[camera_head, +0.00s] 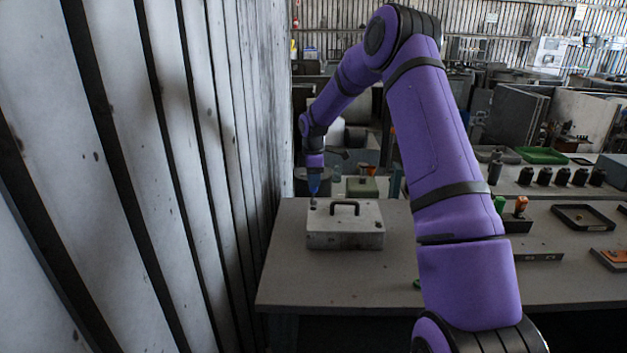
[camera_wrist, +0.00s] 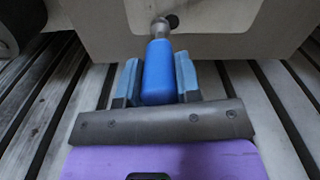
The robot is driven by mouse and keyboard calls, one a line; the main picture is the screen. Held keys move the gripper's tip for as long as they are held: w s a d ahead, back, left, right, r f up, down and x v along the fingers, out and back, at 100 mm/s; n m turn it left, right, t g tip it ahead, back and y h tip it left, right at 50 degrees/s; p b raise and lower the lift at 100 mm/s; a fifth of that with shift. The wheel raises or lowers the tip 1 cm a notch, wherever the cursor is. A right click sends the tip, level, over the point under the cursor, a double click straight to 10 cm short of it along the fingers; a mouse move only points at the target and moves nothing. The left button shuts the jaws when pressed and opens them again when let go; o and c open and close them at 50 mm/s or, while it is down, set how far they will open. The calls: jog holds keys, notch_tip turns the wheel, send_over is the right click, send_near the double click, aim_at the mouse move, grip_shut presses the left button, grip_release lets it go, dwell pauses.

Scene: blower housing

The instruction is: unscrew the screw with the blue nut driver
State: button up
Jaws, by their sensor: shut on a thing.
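The blue nut driver (camera_wrist: 158,72) is between the two blue-padded fingers of my gripper (camera_wrist: 158,80), which is shut on its handle. Its grey metal end points at the face of the grey blower housing (camera_wrist: 220,42). A small dark round spot (camera_wrist: 173,20) shows right beside the driver's end; I cannot tell whether it is the screw or a hole, nor whether the driver touches it. In the head view the grey housing (camera_head: 345,232), with a black handle on top, sits on the table. My gripper (camera_head: 314,182) is over its back left corner, driver pointing down.
The grey table (camera_head: 400,290) is clear in front of the housing. A slatted wall (camera_head: 190,150) stands close on the left. To the right are green (camera_head: 499,203) and orange-handled (camera_head: 521,205) tools in a holder and a black tray (camera_head: 583,217). A greenish box (camera_head: 361,187) stands behind.

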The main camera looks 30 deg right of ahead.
jog(key=shift+r, duration=3.85)
